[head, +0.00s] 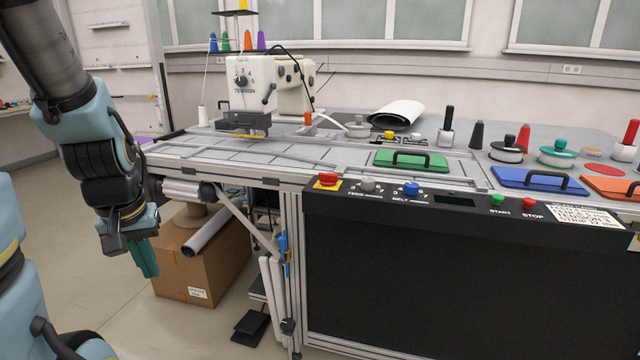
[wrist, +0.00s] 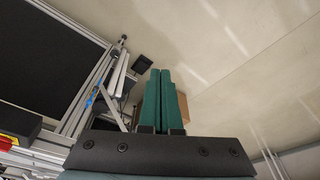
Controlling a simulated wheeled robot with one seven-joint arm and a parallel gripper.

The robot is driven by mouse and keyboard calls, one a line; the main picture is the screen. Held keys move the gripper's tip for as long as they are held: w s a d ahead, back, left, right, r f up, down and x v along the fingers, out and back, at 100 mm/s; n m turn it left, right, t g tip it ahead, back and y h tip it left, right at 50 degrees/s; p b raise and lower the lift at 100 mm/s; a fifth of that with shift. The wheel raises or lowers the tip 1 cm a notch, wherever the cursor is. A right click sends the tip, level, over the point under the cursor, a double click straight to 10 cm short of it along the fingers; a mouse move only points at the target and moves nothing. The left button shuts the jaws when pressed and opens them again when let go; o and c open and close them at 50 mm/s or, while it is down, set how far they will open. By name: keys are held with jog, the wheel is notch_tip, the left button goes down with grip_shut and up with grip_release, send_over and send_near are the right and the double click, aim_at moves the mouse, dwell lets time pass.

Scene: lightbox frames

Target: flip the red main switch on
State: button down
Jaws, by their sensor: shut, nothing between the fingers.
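A red knob on a yellow plate (head: 327,180) sits at the left end of the black control panel on the table's front edge. Part of a red thing on yellow also shows at the left edge of the wrist view (wrist: 18,148). I cannot tell whether this is the main switch or which state it is in; no label for it is readable. My gripper (head: 148,272) hangs to the left of the table and below the panel, well apart from the knob. Its green fingers (wrist: 160,74) point down and are shut with nothing between them.
The panel also has a blue knob (head: 411,188), a green START button (head: 497,200) and a red STOP button (head: 529,204). A sewing machine (head: 240,85) stands behind. A cardboard box (head: 205,265) and a white roll (head: 207,232) are near my gripper.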

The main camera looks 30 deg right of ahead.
jog(key=w+d+f+m+t+h+b, duration=0.1)
jog(key=w+d+f+m+t+h, duration=0.2)
jog(key=d, duration=0.5)
jog(key=w+d+f+m+t+h+b, duration=0.1)
jog(key=w+d+f+m+t+b, duration=0.1)
jog(key=w+d, duration=0.45)
jog(key=s+d+r+m+t+h+b, duration=0.1)
jog(key=d+r+t+h, duration=0.2)
jog(key=d, duration=0.5)
jog(key=s+d+r+t+h+b, duration=0.1)
jog(key=s+d+r+t+h, duration=0.1)
jog(key=d, duration=0.7)
jog(key=r+h, duration=0.1)
jog(key=h, duration=0.1)
jog(key=shift+m+t+h, duration=0.4)
jog(key=shift+r, duration=0.1)
jog(key=p, duration=0.4)
send_near(322, 177)
jog(key=x, duration=0.5)
jog(key=shift+w+r, duration=0.1)
jog(key=shift+x, duration=0.85)
